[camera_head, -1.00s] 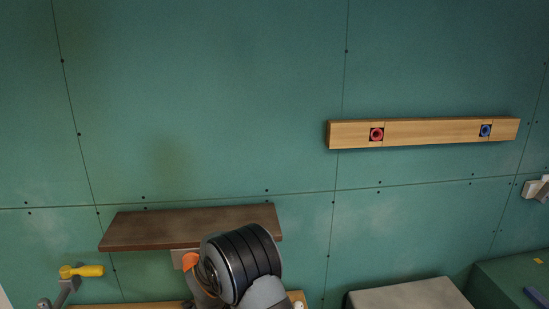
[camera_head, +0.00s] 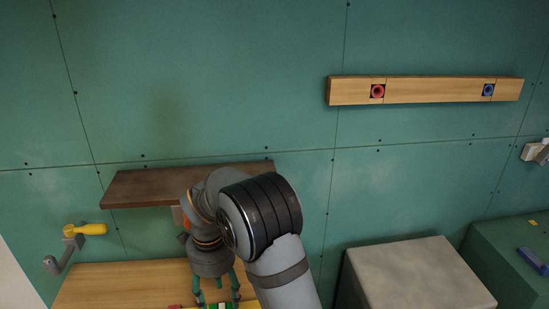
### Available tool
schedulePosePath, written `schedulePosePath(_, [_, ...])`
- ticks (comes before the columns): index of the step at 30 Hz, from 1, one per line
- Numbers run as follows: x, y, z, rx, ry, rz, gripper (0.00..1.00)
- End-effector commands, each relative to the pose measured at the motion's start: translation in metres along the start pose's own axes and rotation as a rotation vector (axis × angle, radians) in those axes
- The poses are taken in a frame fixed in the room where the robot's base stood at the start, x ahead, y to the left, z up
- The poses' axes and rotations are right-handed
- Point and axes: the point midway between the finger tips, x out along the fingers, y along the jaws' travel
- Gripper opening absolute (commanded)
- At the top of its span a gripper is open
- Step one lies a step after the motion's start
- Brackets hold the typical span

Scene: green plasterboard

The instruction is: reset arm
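My gripper (camera_head: 218,292) points down at the bottom of the picture, over the wooden bench top. Its fingers are spread apart. A small green and white thing (camera_head: 222,306) shows at the fingertips, cut off by the picture's lower edge; I see no clear grip on it. My grey arm with a black ribbed joint reaches in from the bottom and stands in front of the right part of the brown shelf (camera_head: 145,187).
The wooden bench (camera_head: 120,284) is bare at left, with a yellow-handled crank (camera_head: 85,230) beside it. A grey-topped box (camera_head: 420,270) and a green box (camera_head: 515,255) stand at right. A wooden rail (camera_head: 430,90) with red and blue buttons is on the green wall.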

Motion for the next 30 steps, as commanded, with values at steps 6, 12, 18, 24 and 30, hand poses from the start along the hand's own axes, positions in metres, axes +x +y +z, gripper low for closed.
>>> schedulePosePath(6, [0.05, 0.001, -0.001, 0.001, 0.002, 0.004, 0.56])
schedulePosePath(12, [0.076, -0.001, 0.0, 0.001, -0.001, -0.002, 0.56])
schedulePosePath(18, [0.04, -0.001, 0.0, 0.002, -0.001, -0.002, 0.56])
schedulePosePath(24, [0.009, -0.001, 0.0, 0.002, -0.001, -0.002, 0.56])
schedulePosePath(30, [-0.016, 0.0, -0.002, 0.003, -0.001, 0.003, 0.56])
